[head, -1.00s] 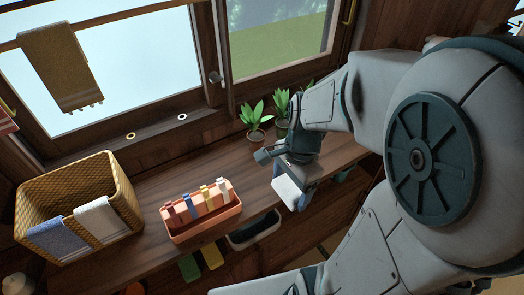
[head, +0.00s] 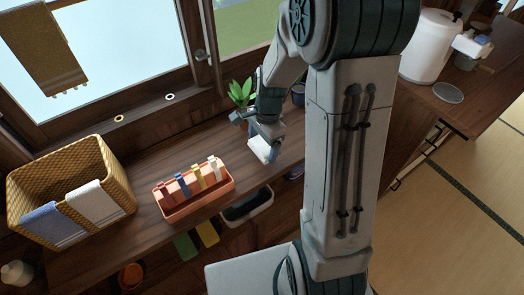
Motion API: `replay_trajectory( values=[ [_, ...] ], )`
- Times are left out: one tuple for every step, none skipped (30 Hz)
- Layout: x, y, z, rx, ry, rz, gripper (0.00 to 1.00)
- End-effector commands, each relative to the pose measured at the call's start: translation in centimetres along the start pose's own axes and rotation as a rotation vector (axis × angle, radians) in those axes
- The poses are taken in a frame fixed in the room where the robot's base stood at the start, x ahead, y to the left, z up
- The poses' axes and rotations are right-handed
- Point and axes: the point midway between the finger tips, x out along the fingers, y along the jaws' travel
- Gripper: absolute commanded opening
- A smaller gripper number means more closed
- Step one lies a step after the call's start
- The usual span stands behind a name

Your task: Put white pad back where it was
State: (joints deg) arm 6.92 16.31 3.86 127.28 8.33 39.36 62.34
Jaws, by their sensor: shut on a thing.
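The white pad (head: 261,150) is in my gripper (head: 264,136), which is shut on it. The pad hangs at a tilt over the wooden counter, to the right of the orange tray (head: 205,206). The tray holds several upright clips or pads in red, blue, yellow and white; the white one (head: 213,163) stands at its right end. My gripper hides part of the held pad. I cannot tell how far above the counter the pad is.
A wicker basket (head: 122,176) with blue and white towels stands at the left. A potted plant (head: 241,93) stands behind my gripper by the window. A dark bin (head: 247,208) and green and yellow cloths are below the counter edge. A white canister (head: 430,47) stands at the right.

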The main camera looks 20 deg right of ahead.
Motion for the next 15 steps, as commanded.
replay_trajectory(
  values=[
    [0.7, 0.1, -0.1, 0.001, -0.002, 0.004, 0.63],
    [1.1, 0.1, -0.1, 0.002, -0.002, 0.005, 0.63],
    [1.8, 0.1, -0.2, 0.002, -0.002, 0.005, 0.63],
    [2.2, 0.1, -0.3, 0.002, -0.002, 0.005, 0.63],
    [2.6, 0.1, -0.3, 0.002, -0.002, 0.004, 0.63],
    [3.0, 0.1, -0.4, 0.001, -0.002, 0.004, 0.63],
    [3.3, 0.1, -0.4, 0.001, -0.001, 0.003, 0.63],
    [3.5, 0.1, -0.4, 0.001, -0.001, 0.002, 0.63],
    [3.7, 0.1, -0.4, 0.001, -0.001, 0.002, 0.63],
    [3.8, 0.1, -0.4, 0.000, 0.000, 0.002, 0.63],
    [3.8, 0.1, -0.5, 0.000, 0.000, 0.002, 0.63],
    [3.8, 0.1, -0.5, 0.000, 0.000, 0.001, 0.63],
    [3.8, 0.1, -0.5, 0.000, 0.000, 0.001, 0.63],
    [3.8, 0.1, -0.5, 0.000, 0.000, 0.001, 0.63],
    [3.8, 0.1, -0.5, 0.000, 0.000, 0.001, 0.63]
  ],
)
